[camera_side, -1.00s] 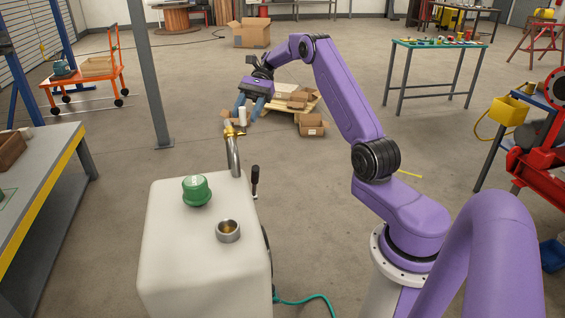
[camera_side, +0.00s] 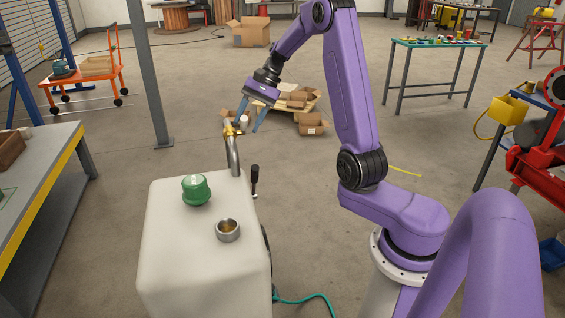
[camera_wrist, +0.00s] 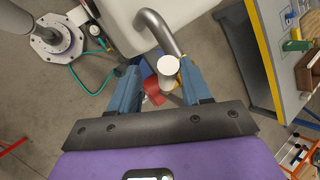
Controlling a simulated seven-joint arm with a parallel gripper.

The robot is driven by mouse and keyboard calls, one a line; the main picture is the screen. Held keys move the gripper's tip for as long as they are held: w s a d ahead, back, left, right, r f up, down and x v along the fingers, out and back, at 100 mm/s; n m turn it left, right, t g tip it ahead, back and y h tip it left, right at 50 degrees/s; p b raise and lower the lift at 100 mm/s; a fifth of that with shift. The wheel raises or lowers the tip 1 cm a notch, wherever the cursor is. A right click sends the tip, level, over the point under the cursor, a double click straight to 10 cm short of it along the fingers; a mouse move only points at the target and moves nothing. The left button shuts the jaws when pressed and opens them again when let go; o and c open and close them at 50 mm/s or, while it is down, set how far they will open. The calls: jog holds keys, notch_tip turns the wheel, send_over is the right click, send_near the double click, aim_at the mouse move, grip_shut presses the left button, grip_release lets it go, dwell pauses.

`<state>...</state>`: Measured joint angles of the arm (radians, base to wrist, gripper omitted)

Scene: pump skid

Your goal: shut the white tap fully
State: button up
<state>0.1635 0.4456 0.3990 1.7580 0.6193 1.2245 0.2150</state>
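The white tap (camera_side: 243,121) is a small white cylinder beside the brass fitting (camera_side: 231,129) at the top of a bent metal pipe (camera_side: 233,158). In the wrist view its round white end (camera_wrist: 168,65) shows near the pipe's end. My gripper (camera_side: 246,124) is at the tap, with its blue fingers pointing down. In the wrist view, my gripper (camera_wrist: 160,68) has its fingers apart on either side of the tap. A gap shows at the left finger; the right finger looks very close, and I cannot tell whether it touches.
The pipe rises from a white tank (camera_side: 200,255) with a green cap (camera_side: 196,189), a metal filler neck (camera_side: 228,230) and a black-handled lever (camera_side: 255,181). A grey workbench (camera_side: 40,175) stands left. Cardboard boxes (camera_side: 312,124) lie on the floor behind.

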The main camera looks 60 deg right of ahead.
jog(key=shift+s+a+f+n+t+h, duration=0.4)
jog(key=shift+f+t+h, duration=0.2)
jog(key=shift+t+h, duration=0.25)
jog(key=shift+s+a+f+n+t+h, duration=0.35)
jog(key=shift+f+t+h, duration=0.25)
jog(key=shift+t+h, duration=0.25)
jog(key=shift+s+a+f+n+t+h, duration=0.4)
jog(key=shift+f+t+h, duration=0.2)
jog(key=shift+t+h, duration=0.25)
jog(key=shift+t, duration=0.25)
jog(key=v, duration=1.7)
jog(key=s+a+f+n+g, duration=0.3)
jog(key=a+f+n, duration=0.1)
jog(key=a+n, duration=0.3)
jog(key=s+a+f+n+g+y, duration=0.1)
jog(key=s+a+f+n+g, duration=0.2)
jog(key=a+n, duration=0.4)
jog(key=shift+s+a+f+g, duration=0.4)
jog(key=shift+a+g, duration=0.3)
jog(key=shift+g, duration=0.1)
jog(key=shift+y, duration=0.25)
